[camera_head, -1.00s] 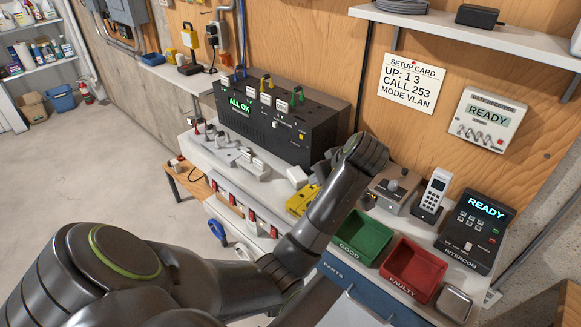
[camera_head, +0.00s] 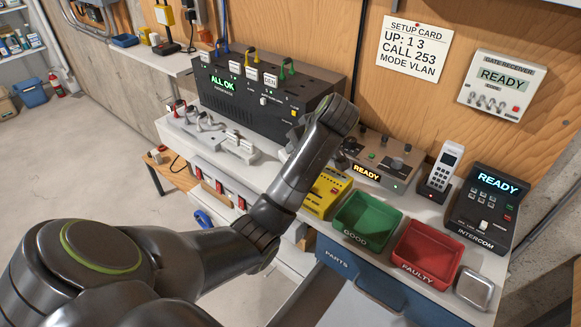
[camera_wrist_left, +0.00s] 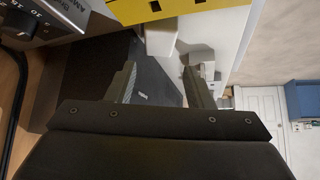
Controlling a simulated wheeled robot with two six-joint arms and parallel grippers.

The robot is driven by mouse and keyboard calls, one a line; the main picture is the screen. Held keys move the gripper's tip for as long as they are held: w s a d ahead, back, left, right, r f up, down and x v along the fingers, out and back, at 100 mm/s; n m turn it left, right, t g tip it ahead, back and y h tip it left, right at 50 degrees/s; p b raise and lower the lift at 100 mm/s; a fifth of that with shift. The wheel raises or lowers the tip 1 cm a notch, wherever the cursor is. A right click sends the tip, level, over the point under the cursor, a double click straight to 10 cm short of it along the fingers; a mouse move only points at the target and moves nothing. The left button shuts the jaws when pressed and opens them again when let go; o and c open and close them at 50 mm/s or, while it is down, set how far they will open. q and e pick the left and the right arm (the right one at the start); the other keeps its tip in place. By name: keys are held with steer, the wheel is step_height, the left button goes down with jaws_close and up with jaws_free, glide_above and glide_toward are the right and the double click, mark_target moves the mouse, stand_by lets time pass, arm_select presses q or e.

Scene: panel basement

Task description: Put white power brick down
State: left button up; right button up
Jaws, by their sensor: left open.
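My left arm reaches in from the left in the head view and crosses the bench; its gripper is hidden there behind the wrist. In the left wrist view the left gripper (camera_wrist_left: 160,88) shows two dark fingers spread apart with nothing between them. A plain white block (camera_wrist_left: 160,40), which may be the white power brick, lies beyond the fingertips, beside a yellow device (camera_wrist_left: 165,8); it is apart from the fingers. In the head view only a small white patch (camera_head: 291,147) shows beside my wrist. My right gripper is out of view.
On the bench stand the black unit reading ALL OK (camera_head: 262,95), the yellow device (camera_head: 326,192), a green GOOD bin (camera_head: 350,239), a red FAULTY bin (camera_head: 425,275), a handset (camera_head: 444,168) and an intercom (camera_head: 480,205). A power strip with red switches runs along the front.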

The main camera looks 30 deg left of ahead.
arm_select(q)
steer(key=b+x, duration=0.1)
steer(key=x, duration=0.1)
steer(key=shift+f+b, duration=0.3)
steer(key=shift+p+x, duration=0.45)
steer(key=shift+x, duration=0.45)
steer(key=shift+w+a+f, duration=0.2)
steer(key=shift+a+f, duration=0.05)
steer(key=shift+a, duration=0.15)
steer(key=p+x, duration=0.1)
steer(key=x, duration=0.4)
steer(key=shift+d+p, duration=0.15)
steer(key=shift+p, duration=0.15)
steer(key=c, duration=0.6)
steer(key=shift+c, duration=1)
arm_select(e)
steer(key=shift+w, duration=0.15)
arm_select(q)
steer(key=shift+r, duration=0.1)
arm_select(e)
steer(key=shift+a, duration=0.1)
